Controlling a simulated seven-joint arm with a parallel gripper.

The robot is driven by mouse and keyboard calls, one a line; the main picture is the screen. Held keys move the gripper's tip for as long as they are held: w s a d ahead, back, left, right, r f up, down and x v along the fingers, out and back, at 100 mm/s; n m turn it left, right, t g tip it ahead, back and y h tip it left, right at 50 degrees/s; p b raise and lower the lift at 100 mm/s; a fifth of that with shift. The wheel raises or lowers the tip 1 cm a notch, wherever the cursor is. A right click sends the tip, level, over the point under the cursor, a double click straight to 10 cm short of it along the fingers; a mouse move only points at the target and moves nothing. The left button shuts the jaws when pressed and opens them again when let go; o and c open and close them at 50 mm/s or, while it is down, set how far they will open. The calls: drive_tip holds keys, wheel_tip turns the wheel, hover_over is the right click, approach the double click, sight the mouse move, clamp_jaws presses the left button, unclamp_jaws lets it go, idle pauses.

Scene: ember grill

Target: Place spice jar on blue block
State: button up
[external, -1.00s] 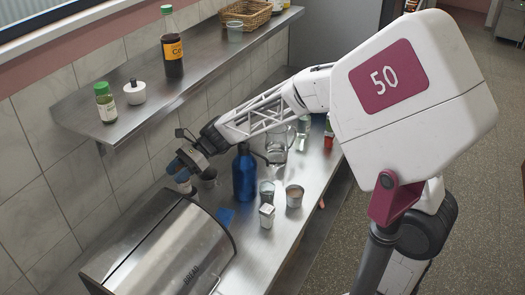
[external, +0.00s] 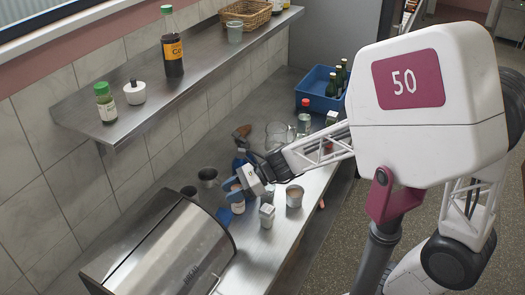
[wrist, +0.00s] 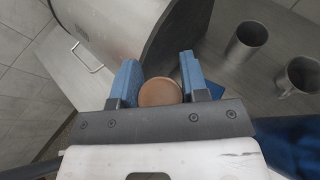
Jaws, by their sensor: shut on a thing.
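My gripper (external: 236,192) is shut on the spice jar (external: 238,207), a pale jar with a round brown lid. In the wrist view the lid (wrist: 160,92) sits between my two blue fingers (wrist: 159,80). The blue block (external: 224,216) lies flat on the counter beside the bread box, partly hidden by the jar and fingers. The jar is upright or nearly so, right over or beside the block. I cannot tell whether they touch.
The steel bread box (external: 165,250) stands just left. A blue crate (external: 318,88) stands farther back.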

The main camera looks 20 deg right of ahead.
drive_tip(key=s+d+f+m+t, duration=0.2)
drive_tip(key=s+d+f, duration=0.1)
drive_tip(key=s+d, duration=0.2)
drive_tip(key=shift+s+d, duration=0.25)
drive_tip(key=shift+d, duration=0.3)
drive_tip(key=shift+w+a+f, duration=0.1)
drive_tip(key=shift+w, duration=0.05)
drive_tip(key=w+a+f, duration=0.1)
drive_tip(key=w+a, duration=0.8)
drive_tip(key=w, duration=0.2)
drive_tip(key=shift+w+a+f, duration=0.15)
drive_tip(key=shift+a+f, duration=0.05)
drive_tip(key=shift+a, duration=0.1)
idle(0.3)
drive_tip(key=shift+w+a+f, duration=0.15)
drive_tip(key=shift+f, duration=0.75)
drive_tip(key=shift+w+a+f, duration=0.15)
drive_tip(key=shift+f, duration=0.75)
drive_tip(key=shift+f, duration=0.15)
